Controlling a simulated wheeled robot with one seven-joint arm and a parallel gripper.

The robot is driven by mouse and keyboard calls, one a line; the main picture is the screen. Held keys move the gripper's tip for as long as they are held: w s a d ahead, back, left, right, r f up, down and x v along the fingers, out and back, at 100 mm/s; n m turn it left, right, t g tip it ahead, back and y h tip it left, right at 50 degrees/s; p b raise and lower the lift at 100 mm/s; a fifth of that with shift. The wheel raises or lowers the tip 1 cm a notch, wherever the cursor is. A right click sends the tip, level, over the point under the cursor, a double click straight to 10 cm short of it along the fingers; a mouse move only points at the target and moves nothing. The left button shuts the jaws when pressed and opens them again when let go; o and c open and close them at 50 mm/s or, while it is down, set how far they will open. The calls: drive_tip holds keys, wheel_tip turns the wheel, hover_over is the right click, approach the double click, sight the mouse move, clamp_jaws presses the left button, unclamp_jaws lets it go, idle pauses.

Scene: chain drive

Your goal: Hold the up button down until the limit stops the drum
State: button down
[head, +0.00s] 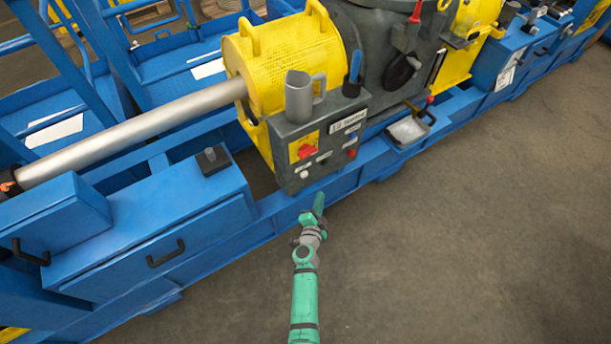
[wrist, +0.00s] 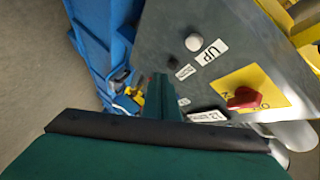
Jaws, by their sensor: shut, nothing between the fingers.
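The white up button (wrist: 193,42) sits on the grey control box (head: 330,120), beside a label reading "UP" (wrist: 212,52). In the head view the white button (head: 304,174) is low on the box's front. My gripper (head: 318,203) is shut and empty, just in front of the box's lower edge. In the wrist view its fingertips (wrist: 161,80) lie below and left of the button, apart from it in the picture. A small black part (wrist: 173,62) lies between them. A yellow cylinder (head: 290,62) with a silver shaft stands behind the box; I cannot tell if it is the drum or turning.
A red rotary switch (wrist: 243,97) on a yellow plate is near the button. A red button (head: 351,153) is farther right on the box. A grey jug (head: 299,97) stands on top. A tray (head: 408,130) is to the right. The floor in front is clear.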

sight(304, 174)
drive_tip(key=w+a, duration=0.4)
drive_tip(key=w, duration=0.2)
drive_tip(key=shift+a, duration=0.25)
drive_tip(key=shift+w, duration=0.1)
idle(1.9)
drive_tip(key=shift+w+a, duration=0.2)
drive_tip(key=shift+w, duration=0.1)
drive_tip(key=shift+w+a, duration=0.35)
drive_tip(key=shift+w, duration=0.05)
idle(4.4)
